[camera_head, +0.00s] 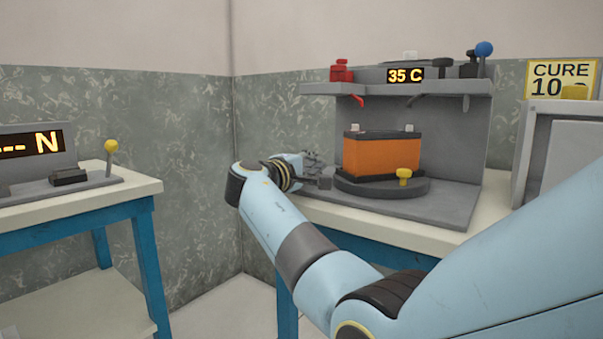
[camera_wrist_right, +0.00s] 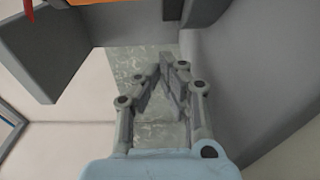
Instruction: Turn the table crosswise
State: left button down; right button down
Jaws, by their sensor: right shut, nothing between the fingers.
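The round dark turntable (camera_head: 350,187) sits on the grey base of the station. A yellow knob (camera_head: 404,175) stands at its front right edge. An orange battery (camera_head: 384,157) with a black top rests on the turntable, its long side facing me. My right gripper (camera_head: 318,170) is at the left of the turntable, shut and empty; I cannot tell whether it touches the turntable. In the wrist view its fingers (camera_wrist_right: 168,80) come together with nothing between them. My left gripper is not in view.
A grey shelf (camera_head: 440,88) with a "35 C" display (camera_head: 405,75), a red clamp (camera_head: 342,71) and a blue-knobbed lever (camera_head: 484,49) overhangs the battery. A grey cabinet (camera_head: 565,150) stands at right. Another bench (camera_head: 140,187) with a yellow-knobbed lever (camera_head: 111,146) is at left.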

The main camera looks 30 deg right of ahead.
jog(key=shift+x, duration=1.05)
jog(key=s, duration=0.1)
jog(key=s+a, duration=0.1)
jog(key=s, duration=0.1)
jog(key=shift+s, duration=0.55)
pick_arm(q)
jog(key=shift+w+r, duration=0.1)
pick_arm(e)
jog(key=shift+a, duration=0.1)
